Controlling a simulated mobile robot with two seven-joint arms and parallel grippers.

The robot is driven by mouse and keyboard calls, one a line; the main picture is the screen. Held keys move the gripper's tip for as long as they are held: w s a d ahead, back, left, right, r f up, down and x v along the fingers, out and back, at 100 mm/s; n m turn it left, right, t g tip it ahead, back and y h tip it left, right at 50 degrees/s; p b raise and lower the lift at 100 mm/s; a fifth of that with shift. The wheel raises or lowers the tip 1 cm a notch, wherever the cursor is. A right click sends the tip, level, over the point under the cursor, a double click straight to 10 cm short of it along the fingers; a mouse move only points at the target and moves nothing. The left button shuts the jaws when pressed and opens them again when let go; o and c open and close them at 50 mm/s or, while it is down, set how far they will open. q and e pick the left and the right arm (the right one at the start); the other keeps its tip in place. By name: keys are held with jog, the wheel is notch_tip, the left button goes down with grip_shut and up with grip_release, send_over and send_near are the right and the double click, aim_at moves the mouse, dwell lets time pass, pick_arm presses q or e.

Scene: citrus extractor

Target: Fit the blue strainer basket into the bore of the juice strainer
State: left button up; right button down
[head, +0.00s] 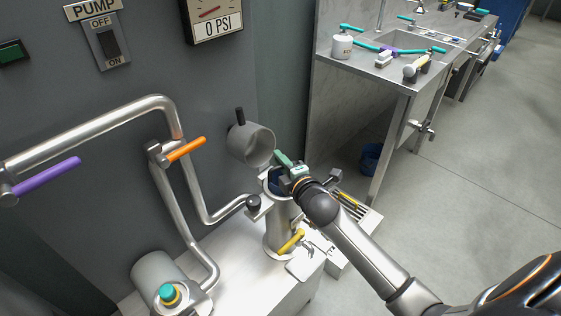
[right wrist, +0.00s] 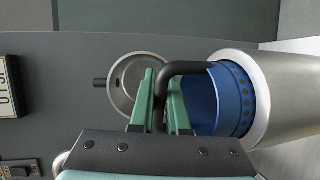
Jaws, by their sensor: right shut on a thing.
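The juice strainer is an upright silver cylinder (head: 280,232) on the white counter, its open top facing up; its wall and bright rim also show at the right of the right wrist view (right wrist: 285,98). The blue strainer basket (right wrist: 234,98) has rows of small holes and a dark bent handle (right wrist: 188,68). It sits at the mouth of the bore, part of it inside the rim; how deep it reaches is hidden. In the head view a bit of its blue (head: 272,183) shows. My right gripper (head: 287,163), with green fingers, is shut on the handle. My left gripper is out of view.
A round grey lid (head: 251,145) stands swung open behind the strainer and also shows in the right wrist view (right wrist: 124,88). Steel pipes with an orange lever (head: 186,149) and a purple lever (head: 47,177) run at left. A yellow handle (head: 291,241) is low on the strainer.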

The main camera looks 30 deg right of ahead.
jog(key=shift+f, duration=0.1)
jog(key=c, duration=0.9)
grip_release()
